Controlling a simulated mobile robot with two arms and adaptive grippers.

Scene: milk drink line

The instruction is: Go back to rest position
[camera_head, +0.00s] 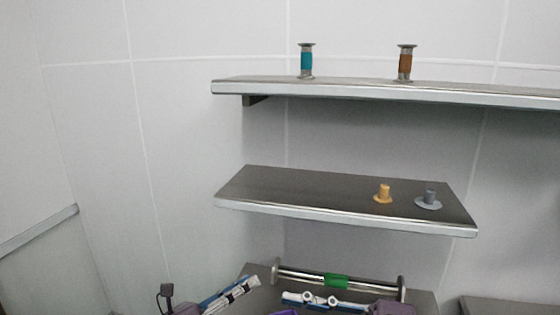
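My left gripper (250,283) comes in from the lower left. Its white and blue fingers point up and right over the edge of a dark surface. My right gripper (288,297) comes in from the lower right, with its fingers pointing left. Both are seen side-on at the bottom edge, so their openings do not show clearly, and I see nothing held. A metal tube with a green band (336,281) lies sideways on the dark surface (257,270), just behind the grippers. Its end flanges face left and right.
An upper shelf (350,91) holds upright flanged pieces with a teal band (307,62) and a brown band (405,64). A lower shelf (290,190) holds a yellow piece (383,195) and a grey piece (429,201); its left half is clear. A purple thing (284,312) is cut off below.

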